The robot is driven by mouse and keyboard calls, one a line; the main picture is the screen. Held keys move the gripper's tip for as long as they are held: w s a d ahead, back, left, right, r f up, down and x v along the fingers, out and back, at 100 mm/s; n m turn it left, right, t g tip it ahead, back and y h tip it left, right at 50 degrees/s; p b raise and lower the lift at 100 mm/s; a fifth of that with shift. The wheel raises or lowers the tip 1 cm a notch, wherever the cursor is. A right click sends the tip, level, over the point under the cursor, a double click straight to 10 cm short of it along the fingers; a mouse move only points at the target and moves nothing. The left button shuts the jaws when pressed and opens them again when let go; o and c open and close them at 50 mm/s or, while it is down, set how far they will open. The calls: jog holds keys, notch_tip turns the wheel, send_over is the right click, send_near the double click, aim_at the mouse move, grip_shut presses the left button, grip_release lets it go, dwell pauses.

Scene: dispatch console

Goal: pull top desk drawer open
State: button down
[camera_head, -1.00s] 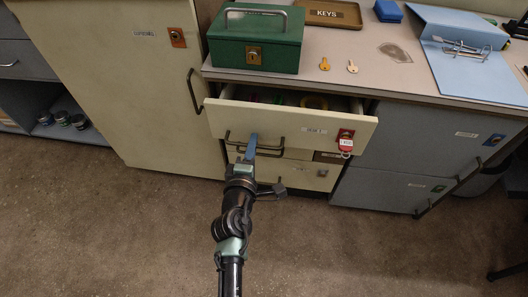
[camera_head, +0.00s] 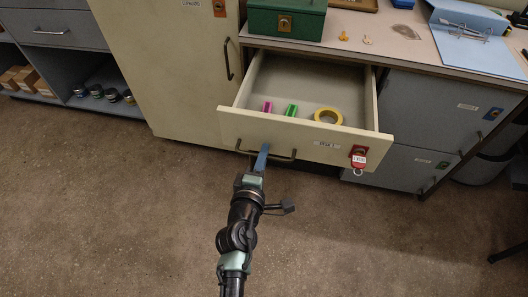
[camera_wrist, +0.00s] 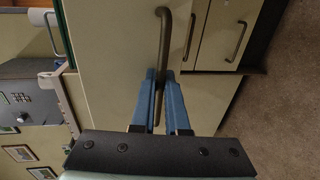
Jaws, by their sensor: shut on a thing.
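The top desk drawer (camera_head: 300,135) is cream coloured and stands well out from the desk, its inside open to view in the head view. Its dark bar handle (camera_head: 284,157) runs along the front, left of the middle. My gripper (camera_head: 262,158) has its blue fingers on this handle. In the wrist view the fingers of my gripper (camera_wrist: 162,88) lie on either side of the handle (camera_wrist: 163,40) and are shut on it. A red tag with a lock (camera_head: 358,155) is at the right of the drawer front.
Inside the drawer lie a yellow tape roll (camera_head: 328,117), a green item (camera_head: 291,110) and a magenta item (camera_head: 267,107). A green cash box (camera_head: 287,20) stands on the desktop. A tall cream cabinet (camera_head: 170,70) is at the left. The floor in front is clear.

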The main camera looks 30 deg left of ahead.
dwell(0.3)
jog(key=c, duration=1.2)
grip_release()
jog(key=shift+s, duration=0.1)
jog(key=p+v, duration=0.1)
jog(key=v, duration=1.2)
